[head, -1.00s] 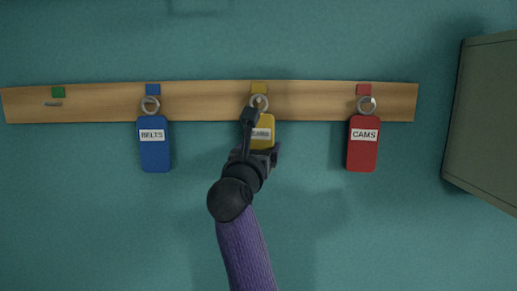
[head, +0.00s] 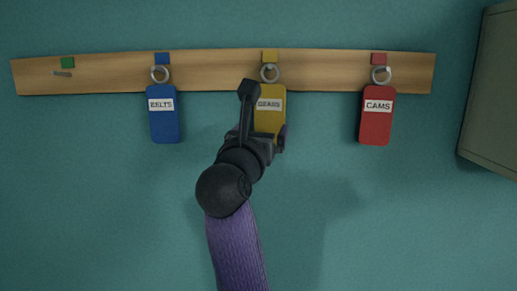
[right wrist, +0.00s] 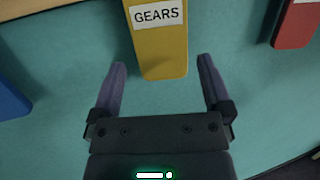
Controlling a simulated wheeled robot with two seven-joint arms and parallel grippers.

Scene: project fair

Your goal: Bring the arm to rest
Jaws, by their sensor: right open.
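My right gripper (head: 265,112) is open in front of the lower part of the yellow GEARS tag (head: 271,108). In the right wrist view, my right gripper (right wrist: 162,66) has its two fingers spread, with nothing held between them. The lower end of the yellow tag (right wrist: 160,50) shows beyond and between the fingertips, apart from them. The tag hangs by its ring (head: 269,73) on the wooden rail (head: 215,68), under a yellow marker. My left gripper is not in view.
A blue BELTS tag (head: 164,127) hangs to the left and a red CAMS tag (head: 376,129) to the right. A bare peg (head: 62,74) sits under a green marker (head: 67,62). A grey-green box-like thing (head: 490,100) stands at the right edge. The wall below the tags is clear.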

